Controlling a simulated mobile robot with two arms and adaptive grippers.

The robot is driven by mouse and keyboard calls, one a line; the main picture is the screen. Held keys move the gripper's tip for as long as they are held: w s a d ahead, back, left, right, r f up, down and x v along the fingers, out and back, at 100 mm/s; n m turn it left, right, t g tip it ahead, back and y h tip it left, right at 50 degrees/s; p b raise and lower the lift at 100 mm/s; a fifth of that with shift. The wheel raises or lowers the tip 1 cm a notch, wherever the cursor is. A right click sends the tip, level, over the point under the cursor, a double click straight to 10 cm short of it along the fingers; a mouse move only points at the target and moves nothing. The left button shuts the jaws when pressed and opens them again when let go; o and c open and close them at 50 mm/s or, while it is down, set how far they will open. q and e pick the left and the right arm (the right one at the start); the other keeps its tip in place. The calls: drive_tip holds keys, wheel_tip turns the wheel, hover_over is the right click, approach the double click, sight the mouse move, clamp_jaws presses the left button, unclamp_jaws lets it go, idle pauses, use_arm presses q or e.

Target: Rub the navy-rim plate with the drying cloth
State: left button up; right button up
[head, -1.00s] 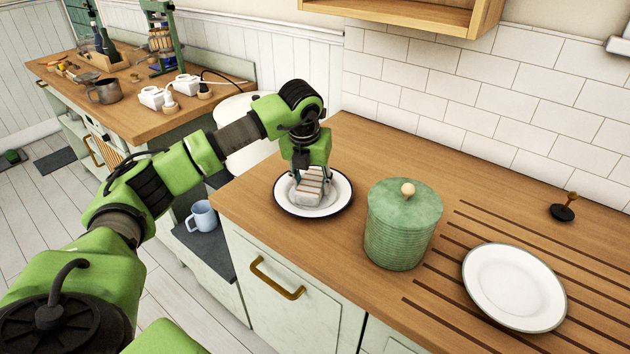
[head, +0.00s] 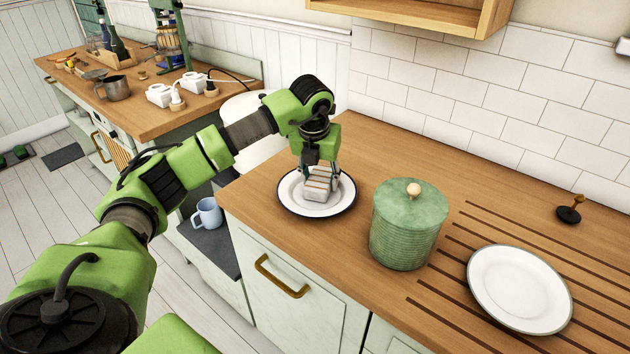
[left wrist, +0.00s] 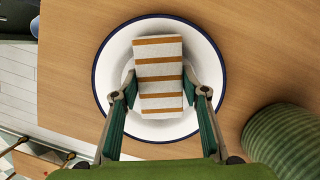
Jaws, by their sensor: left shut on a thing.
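The navy-rim plate (head: 291,199) lies flat on the wooden counter, left of the green canister. It is white with a dark blue rim, and in the left wrist view (left wrist: 110,57) it fills the middle. The drying cloth (head: 316,187), a folded white block with orange-brown stripes, is over the middle of the plate and looks in contact with it; it also shows in the left wrist view (left wrist: 160,75). My left gripper (left wrist: 160,88) is shut on the cloth, one finger on each side, pointing down. My right gripper is not in view.
A green ribbed canister (head: 407,235) with a lid stands close to the right of the plate. A second white plate (head: 520,290) with a grey rim lies on the grooved part of the counter. A blue mug (head: 208,213) sits on a lower shelf to the left.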

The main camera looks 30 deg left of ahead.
sight(311, 185)
use_arm(q)
drive_tip(key=shift+s+a+f, duration=0.15)
drive_tip(key=shift+s, duration=0.5)
drive_tip(key=shift+s+a, duration=0.1)
drive_tip(key=shift+s, duration=1)
drive_tip(key=shift+w, duration=0.1)
